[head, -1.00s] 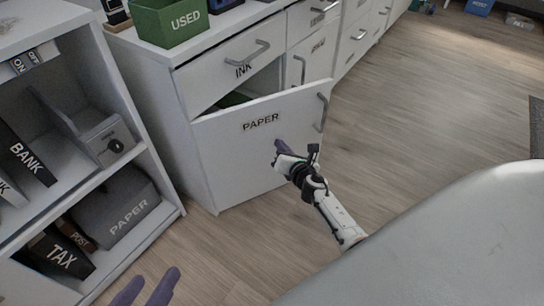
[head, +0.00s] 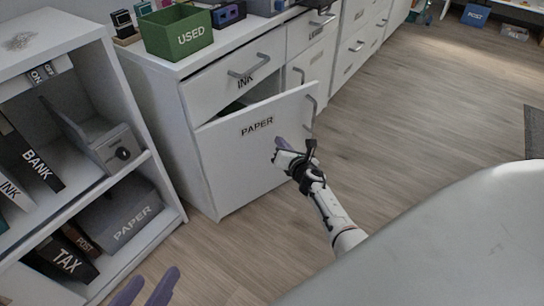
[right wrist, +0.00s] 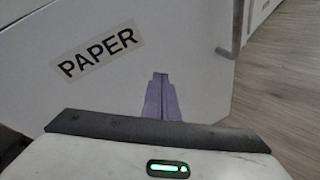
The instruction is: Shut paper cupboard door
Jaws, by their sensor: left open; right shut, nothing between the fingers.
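The paper cupboard door (head: 232,165) is white, labelled PAPER, and stands partly open, with a dark gap along its top edge. Its grey handle (head: 311,113) is at the right edge. My right gripper (head: 278,143) is shut and empty, its purple fingertips at the door's outer face, below and right of the label. In the right wrist view the fingers (right wrist: 161,97) point at the door (right wrist: 190,60); I cannot tell for sure whether they touch it. My left gripper (head: 150,288) is open and empty at the bottom left, over the floor.
The INK drawer (head: 225,85) is above the door, and a green USED box (head: 176,32) stands on the cabinet top. A white shelf (head: 165,215) with boxes is at the left. Wooden floor (head: 430,110) lies clear to the right.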

